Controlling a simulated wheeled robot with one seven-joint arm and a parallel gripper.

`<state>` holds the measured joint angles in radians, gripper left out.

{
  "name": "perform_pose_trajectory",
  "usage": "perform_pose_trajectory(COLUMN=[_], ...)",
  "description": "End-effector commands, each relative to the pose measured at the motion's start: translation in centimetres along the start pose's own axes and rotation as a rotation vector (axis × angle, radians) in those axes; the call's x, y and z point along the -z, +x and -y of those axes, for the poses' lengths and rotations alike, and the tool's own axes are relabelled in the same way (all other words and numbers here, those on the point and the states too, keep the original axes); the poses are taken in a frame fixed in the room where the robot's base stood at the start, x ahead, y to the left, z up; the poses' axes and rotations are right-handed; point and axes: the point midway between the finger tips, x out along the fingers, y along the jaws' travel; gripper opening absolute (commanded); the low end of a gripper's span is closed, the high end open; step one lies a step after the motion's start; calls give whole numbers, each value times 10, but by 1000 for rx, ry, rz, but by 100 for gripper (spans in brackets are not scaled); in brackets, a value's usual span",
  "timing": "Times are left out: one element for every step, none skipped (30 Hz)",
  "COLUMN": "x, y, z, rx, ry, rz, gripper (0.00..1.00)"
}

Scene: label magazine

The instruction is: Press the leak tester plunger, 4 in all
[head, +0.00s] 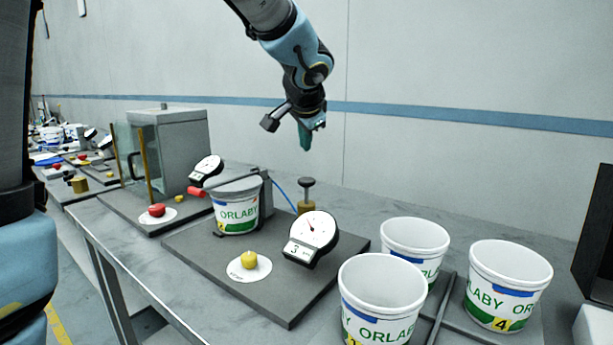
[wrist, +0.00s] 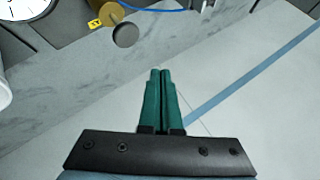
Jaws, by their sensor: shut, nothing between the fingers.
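The leak tester stands on a dark base plate (head: 215,268). At its back is a plunger (head: 307,183) with a dark round knob over a brass body; the knob also shows in the wrist view (wrist: 125,35). A white dial gauge (head: 318,229) in front of it has a small display that seems to read 3. A yellow button (head: 249,259) sits on a white disc. A white ORLABY tub (head: 236,215) stands at the tester under a grey lid-like part. My gripper (head: 306,147) is shut and empty, pointing down above and apart from the plunger.
Three more ORLABY tubs (head: 414,236) stand at the right, beside a dark divider (head: 440,310). At the left is another station with a grey cabinet (head: 182,150), a red button (head: 157,210) and a gauge (head: 207,169). The space around my gripper is clear.

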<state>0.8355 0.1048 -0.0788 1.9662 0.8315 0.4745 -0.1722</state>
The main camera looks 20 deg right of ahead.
Motion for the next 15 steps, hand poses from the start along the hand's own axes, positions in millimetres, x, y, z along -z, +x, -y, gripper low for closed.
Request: perform_pose_trajectory(x=[6, 7, 9, 11, 12, 13, 14, 15, 17, 18, 18, 19, 20, 20, 21], y=[-7, -8, -10, -12, -13, -15, -16, -17, -19, -20, -21, -23, -24, -24, -26], z=[4, 5, 7, 8, 9, 10, 11, 11, 13, 14, 14, 15, 15, 16, 16], rx=[-2, -2, -1, -1, 0, -1, -1, -1, 0, 0, 0, -1, -1, -1, -1], ry=[88, 151, 245, 319, 396, 499, 577, 652, 751, 820, 888, 972, 1031, 1083, 1147], rz=[3, 7, 12, 16, 19, 25, 29, 32, 37, 41, 46, 50, 53, 56, 59], gripper=[0, 0, 0, 0, 0, 0, 0, 0, 0, 0, 0, 0, 0, 0, 0])
